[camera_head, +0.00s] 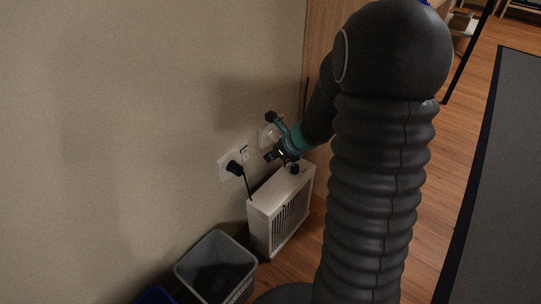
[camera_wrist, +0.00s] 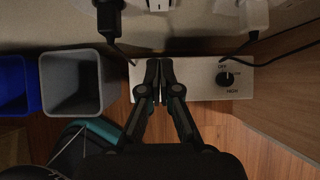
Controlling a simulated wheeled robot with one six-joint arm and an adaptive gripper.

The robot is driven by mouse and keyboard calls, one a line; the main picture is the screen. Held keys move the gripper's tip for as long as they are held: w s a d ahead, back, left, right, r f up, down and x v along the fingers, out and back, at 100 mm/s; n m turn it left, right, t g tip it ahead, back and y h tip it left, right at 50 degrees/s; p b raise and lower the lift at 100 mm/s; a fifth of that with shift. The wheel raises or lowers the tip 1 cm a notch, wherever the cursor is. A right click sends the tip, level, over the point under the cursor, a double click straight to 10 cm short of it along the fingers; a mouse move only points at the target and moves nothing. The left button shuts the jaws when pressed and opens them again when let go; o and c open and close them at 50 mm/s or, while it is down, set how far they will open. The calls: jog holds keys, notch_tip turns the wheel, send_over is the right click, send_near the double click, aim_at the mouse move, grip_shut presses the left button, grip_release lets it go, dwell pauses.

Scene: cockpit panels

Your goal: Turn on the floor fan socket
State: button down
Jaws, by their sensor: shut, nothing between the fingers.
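A white wall socket (camera_head: 225,170) is on the beige wall, with a black plug (camera_head: 236,168) in it and a cord running down. In the wrist view its lower edge shows at the top, with a small white switch (camera_wrist: 158,5) between the black plug (camera_wrist: 109,20) and a white plug (camera_wrist: 253,15). The white floor fan (camera_head: 262,222) stands on the floor below; its top (camera_wrist: 200,91) has a black knob. My gripper (camera_wrist: 160,68) is shut and empty, fingertips pointing toward the wall beneath the switch, apparently apart from it. In the head view my gripper (camera_head: 273,154) is right of the socket.
The fan's knob (camera_wrist: 226,79) has OFF and HIGH labels. A grey bin (camera_head: 217,262) stands left of the fan, with a blue bin (camera_wrist: 14,85) beside it. A wooden panel (camera_head: 318,55) rises to the right. My arm blocks much of the head view's right side.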

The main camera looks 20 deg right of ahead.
aim_at(245, 154)
jog(key=w+a+f, duration=0.4)
jog(key=w+f, duration=0.1)
jog(key=w, duration=0.1)
jog(key=shift+w+a+f+b, duration=0.25)
jog(key=shift+w+f+b, duration=0.1)
jog(key=shift+f, duration=0.05)
